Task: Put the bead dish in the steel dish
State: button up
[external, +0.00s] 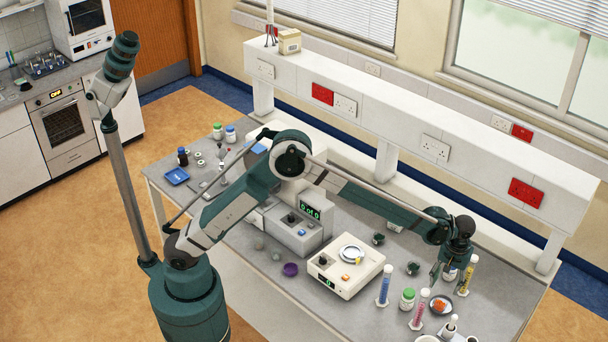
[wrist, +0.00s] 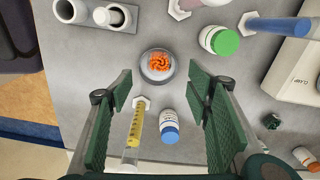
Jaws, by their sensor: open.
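The bead dish (external: 440,305), a small round dish of orange beads, sits on the bench near its right front. It also shows in the wrist view (wrist: 147,75), upper centre. A round, silvery dish (external: 352,254) sits on the white balance; it looks like the steel dish, but I cannot be sure. It is not seen in the wrist view.
A yellow cylinder (wrist: 135,130) and a blue-capped bottle (wrist: 169,128) stand between the fingers in the wrist view. A green-capped bottle (external: 407,299), pink cylinder (external: 419,310) and blue cylinder (external: 384,286) stand between the bead dish and the balance (external: 328,279).

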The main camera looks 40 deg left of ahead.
jog(key=shift+a, duration=0.1)
dwell(0.6)
jog(key=w+a+r+t+h, duration=0.1)
jog(key=w+a+r, duration=0.1)
jog(key=a+r, duration=0.65)
jog(key=w+a+r, duration=0.2)
jog(key=a+r, duration=0.3)
jog(key=a, duration=0.6)
jog(key=s+a+r+t, duration=0.1)
jog(key=a+r, duration=0.3)
jog(key=a, duration=0.6)
jog(key=s+a+r+t, duration=0.15)
jog(key=a+r, duration=0.35)
jog(key=a, duration=0.6)
jog(key=s+a+r+m+t, duration=0.1)
jog(key=s+a, duration=0.5)
jog(key=a, duration=0.4)
jog(key=s+a+r+t, duration=0.1)
jog(key=s+a, duration=0.5)
jog(key=a, duration=0.4)
jog(key=s+a+f+t, duration=0.1)
jog(key=s+a+f, duration=0.1)
jog(key=s+a, duration=0.4)
jog(key=s+a+f+y, duration=0.1)
jog(key=s+a+f, duration=0.2)
jog(key=s+a, duration=0.3)
jog(key=shift+s+a+f+m+t, duration=0.2)
jog(key=shift+s+f+m+t, duration=0.15)
jog(key=shift+s+m, duration=0.1)
